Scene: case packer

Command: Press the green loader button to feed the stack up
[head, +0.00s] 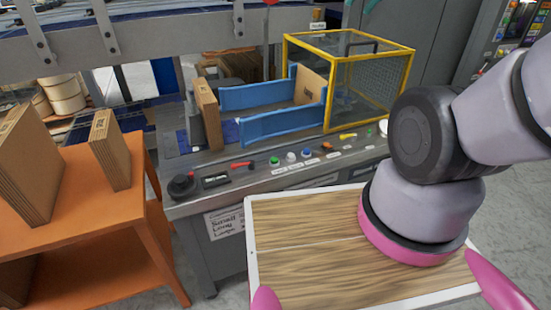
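A green button (274,161) sits on the front control panel of the grey packing machine (222,188), left of a white button (291,156) and a blue button (306,152). Small labels below them are too small to read. A brown cardboard stack (208,115) stands upright at the left end of two blue rails (268,125). Another cardboard piece (310,87) stands at their right end by the yellow-framed cage (372,85). My gripper is out of view; only lower links of my arm show at the right, apart from the green button in the picture.
A black knob (182,184), a red lever (242,165) and an orange switch (327,146) share the panel. An orange table (80,225) with cardboard stacks (109,150) stands at the left. A grey overhead frame (160,40) crosses the back left.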

